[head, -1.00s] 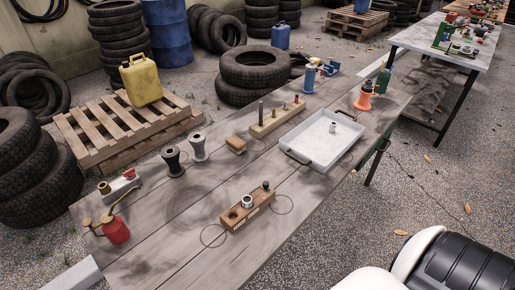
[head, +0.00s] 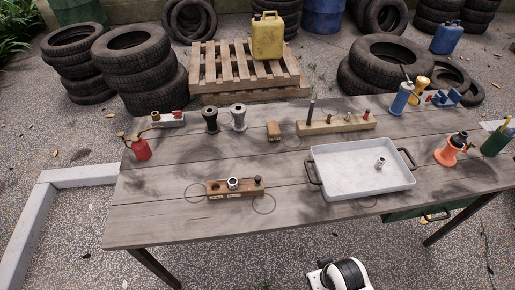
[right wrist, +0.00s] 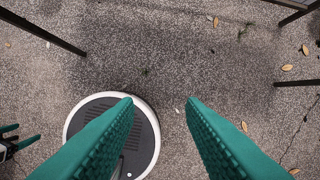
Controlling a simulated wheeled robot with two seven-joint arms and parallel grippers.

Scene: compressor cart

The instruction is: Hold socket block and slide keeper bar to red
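A brown wooden block (head: 220,190) lies near the table's front edge in the head view. It has pale labels on its front face, a dark hole at left, a metal ring-like socket (head: 233,183) and a dark knob at right. A small pale block (head: 168,120) with a red part and a brass piece stands at the back left. I cannot tell which piece is the keeper bar. My right gripper (right wrist: 160,103) is open and empty above the paving in the right wrist view. My left gripper (right wrist: 19,137) shows at that view's left edge, fingers apart, apparently empty.
A white tray (head: 335,188) holds a small metal piece. Two spools (head: 211,121), a red oil can (head: 140,149) and a pegged wooden rail (head: 345,126) stand on the table (head: 155,215). The table's front left is clear. Tires and a pallet stand behind.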

